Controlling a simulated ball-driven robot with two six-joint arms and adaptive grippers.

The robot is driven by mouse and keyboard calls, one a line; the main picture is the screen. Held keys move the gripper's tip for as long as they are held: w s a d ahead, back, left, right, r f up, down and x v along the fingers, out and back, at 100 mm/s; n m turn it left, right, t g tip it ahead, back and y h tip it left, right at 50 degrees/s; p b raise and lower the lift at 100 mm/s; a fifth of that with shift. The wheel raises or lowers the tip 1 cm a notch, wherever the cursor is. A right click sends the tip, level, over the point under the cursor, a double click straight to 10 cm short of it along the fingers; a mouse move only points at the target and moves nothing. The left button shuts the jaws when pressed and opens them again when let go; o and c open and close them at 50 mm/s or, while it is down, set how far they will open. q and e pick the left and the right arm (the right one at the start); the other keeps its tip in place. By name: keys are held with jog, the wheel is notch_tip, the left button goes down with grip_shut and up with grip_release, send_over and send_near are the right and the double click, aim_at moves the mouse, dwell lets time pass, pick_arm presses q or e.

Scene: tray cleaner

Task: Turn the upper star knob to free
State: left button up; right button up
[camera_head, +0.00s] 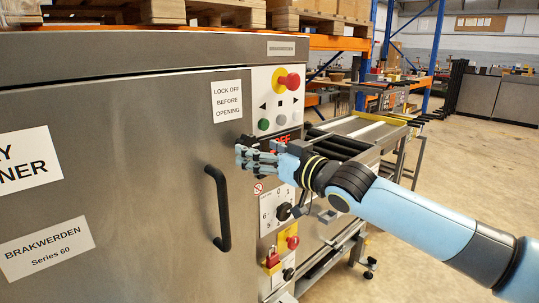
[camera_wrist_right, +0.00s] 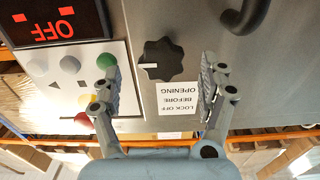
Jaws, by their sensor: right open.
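A black star knob (camera_wrist_right: 171,60) with a white pointer mark sits on the steel door in the right wrist view, which is upside down. The mark points to the picture's left. My right gripper (camera_wrist_right: 158,75) is open, with one finger on each side of the knob and a gap to it on both sides. How far the fingertips stand from the panel is hard to tell. In the head view my right gripper (camera_head: 246,158) is in front of the door's right edge, below the lock-off label (camera_head: 227,101), and hides the knob. My left gripper is not in view.
A black door handle (camera_head: 219,208) is just below the gripper. A control panel with a red knob (camera_head: 289,81) and buttons stands to the right. A dial (camera_head: 284,211) and a red padlock (camera_head: 271,259) are lower. A roller conveyor (camera_head: 345,148) lies behind my arm.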

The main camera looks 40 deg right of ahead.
jog(key=shift+s+d, duration=0.1)
jog(key=shift+s, duration=1.35)
jog(key=s+d+f+m+g+h+b, duration=0.1)
jog(key=s+f+g+b, duration=0.3)
jog(key=f, duration=1)
jog(key=s+d+f+m+g+h+b, duration=0.15)
jog(key=s+f, duration=0.35)
jog(key=f, duration=1)
jog(key=s+f+m+g+h+b, duration=0.1)
jog(key=s+f+m+g+b, duration=0.3)
jog(key=f, duration=1)
jog(key=s+a+f+n+g, duration=0.1)
jog(key=s+a+f, duration=0.1)
jog(key=s+f, duration=0.6)
jog(key=s+a+f+n+g, duration=0.2)
jog(key=s+f, duration=0.5)
jog(key=s+a+f+n+g, duration=0.1)
jog(key=s+f, duration=0.2)
jog(key=s, duration=0.4)
jog(key=s+a+f+n+g+y, duration=0.1)
jog(key=s+a+f+g, duration=0.1)
jog(key=s, duration=0.4)
jog(key=s+a+f+n+g, duration=0.1)
jog(key=s+f, duration=0.3)
jog(key=s, duration=0.3)
jog(key=shift+s+a+g+b, duration=0.25)
jog(key=shift+s+g+b, duration=0.1)
jog(key=shift+b, duration=0.05)
